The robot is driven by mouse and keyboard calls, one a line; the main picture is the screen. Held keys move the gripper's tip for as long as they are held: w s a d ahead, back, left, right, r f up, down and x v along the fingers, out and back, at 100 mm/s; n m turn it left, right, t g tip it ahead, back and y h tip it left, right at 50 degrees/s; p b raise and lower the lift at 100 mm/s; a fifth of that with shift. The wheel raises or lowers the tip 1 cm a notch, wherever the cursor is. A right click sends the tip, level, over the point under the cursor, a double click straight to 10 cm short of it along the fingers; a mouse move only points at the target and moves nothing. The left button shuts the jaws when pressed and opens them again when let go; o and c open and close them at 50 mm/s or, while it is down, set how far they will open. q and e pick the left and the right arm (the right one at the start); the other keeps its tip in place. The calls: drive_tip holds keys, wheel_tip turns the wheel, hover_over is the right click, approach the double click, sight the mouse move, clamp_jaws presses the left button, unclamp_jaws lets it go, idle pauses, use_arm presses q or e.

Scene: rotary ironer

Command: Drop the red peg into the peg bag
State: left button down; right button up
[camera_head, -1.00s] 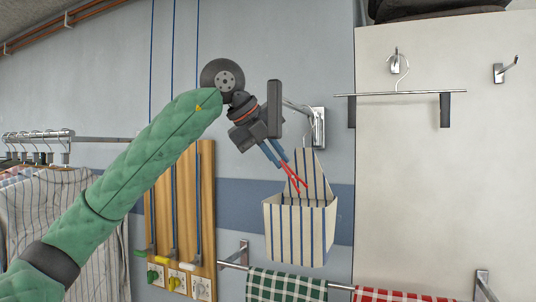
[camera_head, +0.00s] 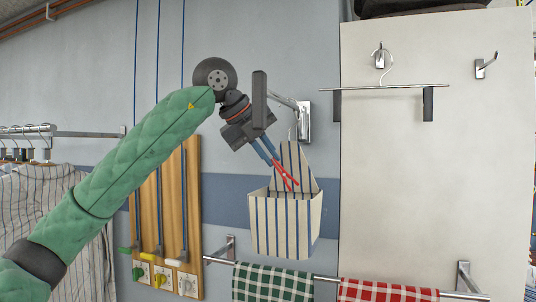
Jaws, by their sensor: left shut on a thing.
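The peg bag (camera_head: 286,225) is cream with dark blue stripes and hangs from a metal wall hook (camera_head: 303,120). My left gripper (camera_head: 270,158) comes in from the upper left and points down to the right, with blue fingers shut on the red peg (camera_head: 286,178). The peg is in front of the bag's raised back panel, and its tips are close above the bag's open mouth. I cannot tell whether the peg touches the bag. The inside of the bag is hidden behind its front wall. My right gripper is not in view.
A rail below the bag carries a green checked cloth (camera_head: 271,283) and a red checked cloth (camera_head: 385,291). A wooden board (camera_head: 194,200) with cords stands left of the bag. A hanger (camera_head: 385,88) hangs on the white panel at right. Striped clothes hang at far left.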

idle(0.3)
use_arm(q)
drive_tip(key=c, duration=1)
unclamp_jaws()
drive_tip(key=s+a+r+b, duration=0.1)
drive_tip(key=s+a+b, duration=0.1)
drive_tip(key=s+a, duration=0.1)
drive_tip(key=shift+s+a+r, duration=0.25)
drive_tip(key=shift+s+a, duration=0.05)
drive_tip(key=shift+a, duration=0.55)
idle(0.6)
